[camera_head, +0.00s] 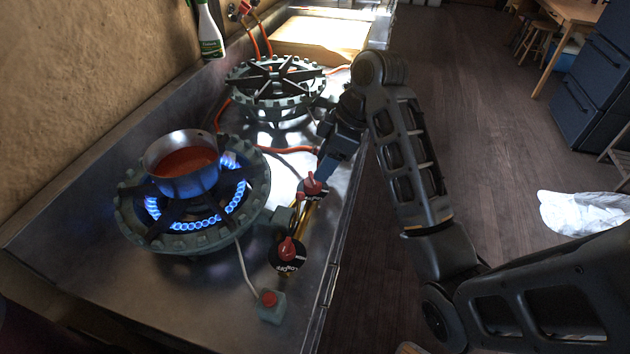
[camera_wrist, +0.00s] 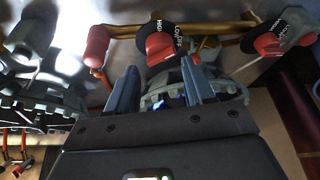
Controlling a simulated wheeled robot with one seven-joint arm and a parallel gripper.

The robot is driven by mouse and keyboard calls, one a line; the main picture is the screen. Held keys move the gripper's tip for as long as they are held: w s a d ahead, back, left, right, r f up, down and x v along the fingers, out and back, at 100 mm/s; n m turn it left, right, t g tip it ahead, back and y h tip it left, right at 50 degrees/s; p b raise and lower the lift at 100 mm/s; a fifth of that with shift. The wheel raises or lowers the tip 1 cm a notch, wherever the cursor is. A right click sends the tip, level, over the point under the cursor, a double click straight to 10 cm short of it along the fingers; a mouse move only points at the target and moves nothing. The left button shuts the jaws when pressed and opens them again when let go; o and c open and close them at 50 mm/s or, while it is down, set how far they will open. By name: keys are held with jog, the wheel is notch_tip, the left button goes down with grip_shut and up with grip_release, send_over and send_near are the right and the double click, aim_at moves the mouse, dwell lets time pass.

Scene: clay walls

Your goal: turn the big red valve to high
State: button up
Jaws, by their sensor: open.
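Two red valve handles on black dials sit on the brass pipe along the front of the stove. The farther red valve (camera_head: 313,185) is just below my gripper (camera_head: 328,168). In the wrist view this valve (camera_wrist: 160,46) is ahead of and between the fingertips of my gripper (camera_wrist: 160,82), which is open and empty. The nearer red valve (camera_head: 287,249) has a dial marked LOW and OFF; it also shows in the wrist view (camera_wrist: 267,45). I cannot tell which valve is larger, or whether a finger touches the farther one.
The front burner (camera_head: 135,222) burns with blue flames under a pot of red sauce (camera_head: 186,160). The back burner (camera_head: 275,88) is unlit. A box with a red button (camera_head: 269,300) stands at the near edge. A spray bottle (camera_head: 208,35) stands by the wall.

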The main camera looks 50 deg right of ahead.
aim_at(313, 183)
jog(key=shift+x, duration=2.75)
jog(key=c, duration=0.7)
jog(key=shift+o, duration=0.2)
jog(key=shift+r+p, duration=0.1)
jog(key=shift+p, duration=0.2)
jog(key=n, duration=0.2)
jog(key=n+y+p, duration=0.1)
jog(key=shift+w+d+n+g, duration=0.15)
jog(key=shift+d+n+g, duration=0.05)
jog(key=shift+n+g, duration=0.2)
jog(key=n+p, duration=0.1)
jog(key=n+g+p, duration=0.1)
jog(key=n, duration=0.1)
jog(key=shift+w+r+n+y, duration=0.1)
jog(key=shift+r+n+y, duration=0.1)
jog(key=shift+n+y, duration=0.15)
jog(key=n+p, duration=0.1)
jog(key=n, duration=0.1)
jog(key=n+g+p, duration=0.1)
jog(key=n+p, duration=0.1)
jog(key=shift+w+f+g+y, duration=0.1)
jog(key=shift+w+g+y, duration=0.05)
jog(key=shift+g+y, duration=0.15)
jog(key=shift+p, duration=0.35)
